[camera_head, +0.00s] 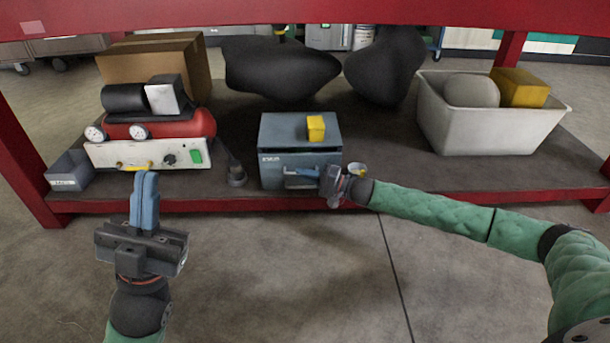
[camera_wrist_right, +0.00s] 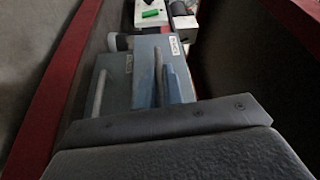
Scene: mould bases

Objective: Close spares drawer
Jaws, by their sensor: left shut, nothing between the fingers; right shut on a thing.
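The blue-grey spares cabinet (camera_head: 290,131) stands near the middle of the low shelf. Its labelled front (camera_head: 270,160) faces me. In the right wrist view the cabinet (camera_wrist_right: 145,55) shows two labelled fronts side by side, each with a bar handle; one pale handle (camera_wrist_right: 98,95) is free. My right gripper (camera_head: 303,175) reaches in from the right and is shut on a drawer handle (camera_wrist_right: 158,78), with its blue finger beside the bar. How far the drawer stands out is unclear. My left gripper (camera_head: 145,178) is shut and empty, in front of the compressor.
A yellow block (camera_head: 316,128) sits on the cabinet. A red compressor unit (camera_head: 150,130) and a small grey bin (camera_head: 70,170) stand left, a white crate (camera_head: 490,132) right. Two dark bulky shapes (camera_head: 280,70) are behind. The red shelf frame (camera_head: 25,165) borders the space; floor in front is clear.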

